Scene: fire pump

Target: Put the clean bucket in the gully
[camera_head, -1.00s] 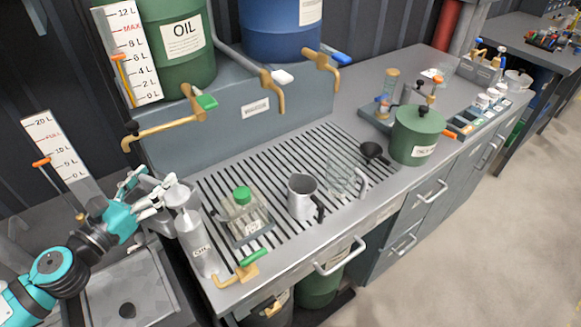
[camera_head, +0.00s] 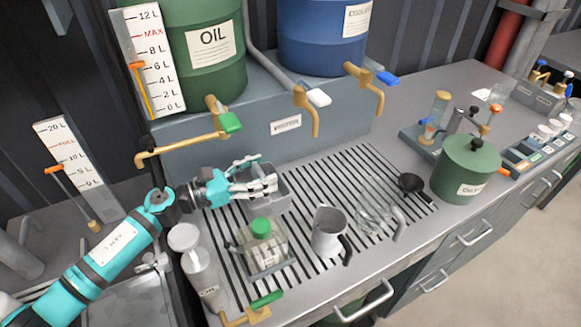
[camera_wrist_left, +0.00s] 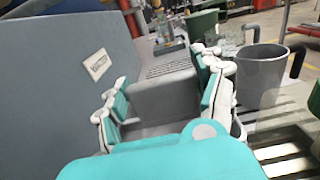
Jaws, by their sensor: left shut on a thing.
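My left gripper (camera_head: 262,186) is shut on a grey, box-shaped bucket (camera_head: 272,206), over the back left of the slatted grate. In the left wrist view the gripper's fingers (camera_wrist_left: 160,95) stand on both sides of the grey bucket (camera_wrist_left: 165,100). The fingers hide part of it, and I cannot tell whether its base touches the slats. The slatted drain area in the counter (camera_head: 318,166), which looks like the gully, runs along the foot of the grey back panel. My right gripper is not in view.
Near the bucket stand a clear container with a green cap (camera_head: 262,246), a grey jug (camera_head: 327,232), a glass jug (camera_head: 374,208) and an oil can (camera_head: 200,272). Brass taps (camera_head: 190,142) hang above the back left. A green pot (camera_head: 466,168) stands right.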

